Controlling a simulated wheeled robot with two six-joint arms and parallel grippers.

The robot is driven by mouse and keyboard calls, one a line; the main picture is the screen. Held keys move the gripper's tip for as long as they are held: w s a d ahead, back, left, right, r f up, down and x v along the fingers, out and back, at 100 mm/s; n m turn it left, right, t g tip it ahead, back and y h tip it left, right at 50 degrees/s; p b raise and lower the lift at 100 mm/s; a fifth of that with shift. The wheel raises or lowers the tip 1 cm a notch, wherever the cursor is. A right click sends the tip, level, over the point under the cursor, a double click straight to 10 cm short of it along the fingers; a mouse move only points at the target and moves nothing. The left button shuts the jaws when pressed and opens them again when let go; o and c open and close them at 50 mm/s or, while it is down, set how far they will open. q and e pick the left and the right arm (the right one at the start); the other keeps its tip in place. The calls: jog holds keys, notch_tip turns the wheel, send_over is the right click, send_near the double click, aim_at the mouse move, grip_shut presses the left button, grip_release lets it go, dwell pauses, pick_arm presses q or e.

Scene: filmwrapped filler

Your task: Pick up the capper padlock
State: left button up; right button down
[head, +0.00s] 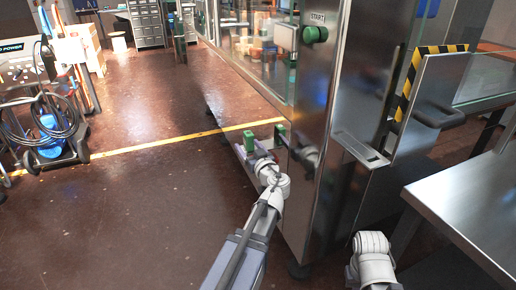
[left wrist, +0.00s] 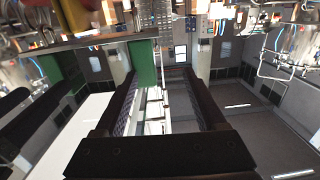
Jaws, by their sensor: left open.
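My left gripper (head: 256,149) is at the lower side of the steel machine in the head view. Its two dark fingers (left wrist: 163,100) are spread in the left wrist view, with nothing clearly held. A small green block (head: 249,140) shows at the fingers in the head view, and a second green piece (head: 280,133) is just right of it against the machine. I cannot tell which is the padlock; no shackle is clear.
The steel machine (head: 335,120) with a green START button (head: 315,34) stands close right of my left arm. A steel table (head: 470,200) is at the right. A cart with hoses (head: 50,120) stands far left. The brown floor (head: 120,220) between is clear.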

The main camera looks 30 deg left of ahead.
pick_arm(q)
jog(key=shift+w+d+f+b, duration=0.1)
jog(key=shift+w+f+b, duration=0.25)
jog(key=shift+w, duration=0.1)
jog(key=shift+w+d, duration=0.25)
jog(key=shift+w, duration=0.15)
jog(key=shift+r+x, duration=0.1)
jog(key=shift+x, duration=1.9)
jog(key=shift+r+x, duration=0.15)
jog(key=shift+x, duration=1.85)
jog(key=shift+w+d, duration=0.1)
jog(key=shift+d, duration=0.1)
grip_shut()
